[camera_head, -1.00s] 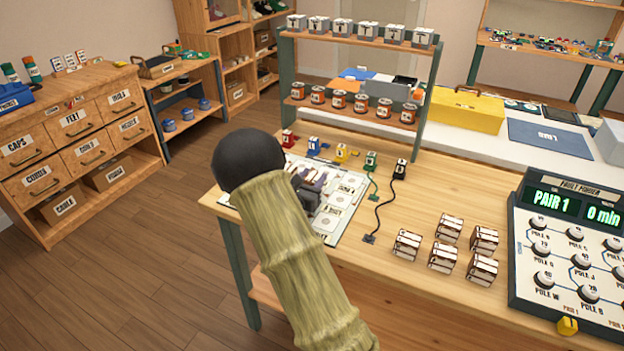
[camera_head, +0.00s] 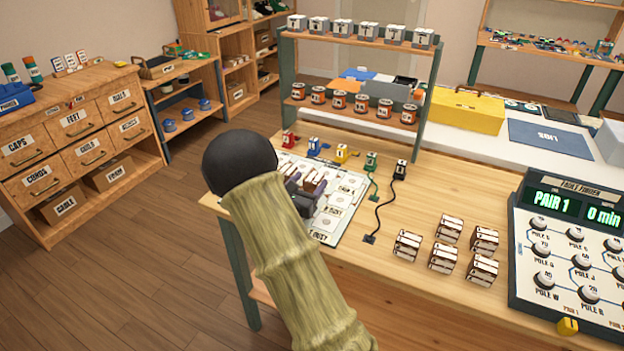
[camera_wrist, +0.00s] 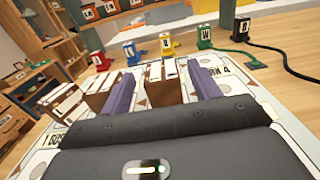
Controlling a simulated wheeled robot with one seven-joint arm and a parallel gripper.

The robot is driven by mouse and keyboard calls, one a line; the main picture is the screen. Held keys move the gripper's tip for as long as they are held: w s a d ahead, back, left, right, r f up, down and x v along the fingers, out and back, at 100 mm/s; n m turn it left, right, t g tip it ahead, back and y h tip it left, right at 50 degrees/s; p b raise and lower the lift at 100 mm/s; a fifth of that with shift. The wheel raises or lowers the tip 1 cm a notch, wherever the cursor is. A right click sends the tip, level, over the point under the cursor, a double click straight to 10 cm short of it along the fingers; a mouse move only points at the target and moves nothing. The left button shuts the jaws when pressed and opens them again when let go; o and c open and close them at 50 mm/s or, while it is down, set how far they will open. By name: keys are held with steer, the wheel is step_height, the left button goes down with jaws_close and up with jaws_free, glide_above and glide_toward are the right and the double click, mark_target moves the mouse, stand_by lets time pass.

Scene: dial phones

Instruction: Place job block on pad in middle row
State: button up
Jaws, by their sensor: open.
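The board (camera_head: 345,210) is a white sheet with rows of pads on the left end of the workbench. My gripper (camera_wrist: 162,76) is low over the board. Its purple fingers are apart, with a brown-and-white job block (camera_wrist: 158,88) between them; whether they touch it is unclear. Another job block (camera_wrist: 95,86) stands left of the left finger. Small blocks also show at the board beside my gripper in the head view (camera_head: 313,181). My arm and hand hide part of the board, so the row under the block is unclear. Several job blocks (camera_head: 442,257) stand on the bench to the right.
Red, blue, yellow, green and black plugs (camera_head: 400,169) line the board's far side; a black cord (camera_head: 381,213) runs right of it. A two-tier rack (camera_head: 352,113) stands behind. The Fault Finder panel (camera_head: 570,245) is at right. Bare bench lies between cord and blocks.

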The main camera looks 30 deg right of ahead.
steer(key=v, duration=0.9)
steer(key=shift+s+a, duration=0.2)
